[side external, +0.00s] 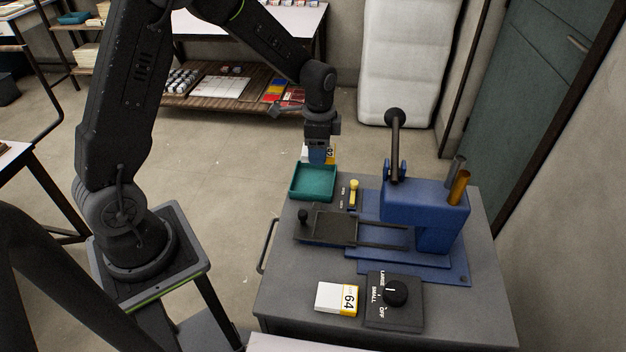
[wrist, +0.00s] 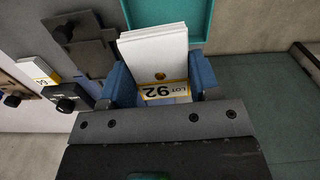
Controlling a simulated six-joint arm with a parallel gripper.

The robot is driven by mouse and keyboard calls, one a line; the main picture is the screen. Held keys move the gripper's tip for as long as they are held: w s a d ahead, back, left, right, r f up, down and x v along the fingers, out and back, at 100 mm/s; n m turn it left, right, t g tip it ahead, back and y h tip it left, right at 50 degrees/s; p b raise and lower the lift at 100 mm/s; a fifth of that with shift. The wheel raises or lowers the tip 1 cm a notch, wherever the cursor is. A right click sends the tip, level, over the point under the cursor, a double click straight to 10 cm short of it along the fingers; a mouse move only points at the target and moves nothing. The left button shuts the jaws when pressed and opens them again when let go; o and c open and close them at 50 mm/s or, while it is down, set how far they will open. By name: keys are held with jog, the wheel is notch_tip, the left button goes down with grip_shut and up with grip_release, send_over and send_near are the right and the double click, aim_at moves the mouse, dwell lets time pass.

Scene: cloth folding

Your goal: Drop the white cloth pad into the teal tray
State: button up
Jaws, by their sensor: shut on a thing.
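My gripper (side external: 318,160) is shut on a white cloth pad (side external: 330,153) with a yellow-edged label. In the wrist view the pad (wrist: 155,52) sits between the two blue fingers of my gripper (wrist: 160,84), its label reading LOT 92. The teal tray (side external: 313,197) is on the grey bench, and looks empty. In the side view the gripper and pad appear at the tray's far edge; how high they are above it is hard to tell. In the wrist view the tray (wrist: 208,20) lies beyond the pad, which hides part of it.
A blue press (side external: 425,205) with a lever stands right of the tray, with a dark sliding plate (side external: 328,227) in front. A second white pad (side external: 335,298), labelled 64, lies beside a black dial box (side external: 393,312) near the bench front.

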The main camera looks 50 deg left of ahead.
jog(key=shift+f, duration=1.55)
jog(key=o, duration=1)
notch_tip(320, 180, up, 14)
jog(key=shift+f, duration=0.1)
